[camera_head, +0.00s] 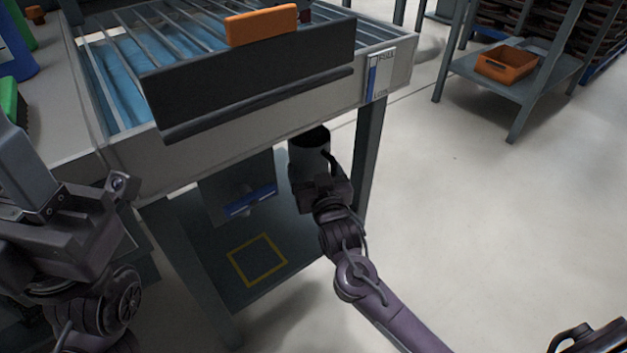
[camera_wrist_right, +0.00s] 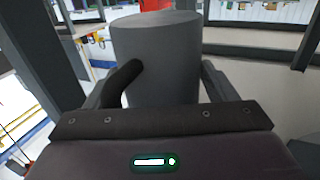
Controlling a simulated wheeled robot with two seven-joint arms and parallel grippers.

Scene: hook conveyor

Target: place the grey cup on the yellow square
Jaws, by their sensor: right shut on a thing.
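The yellow square (camera_head: 258,260) is an outline on the dark lower shelf, below and left of the cup. The cup is apart from it. My left gripper (camera_head: 28,170) is at the left edge, and its fingertips are not clear.
The conveyor table (camera_head: 230,140) stands over the lower shelf (camera_head: 205,265). Its leg (camera_head: 367,150) is just right of the cup. A blue-edged panel (camera_head: 243,195) is behind the square. An orange bin (camera_head: 505,64) sits on a far shelf; the floor at right is clear.

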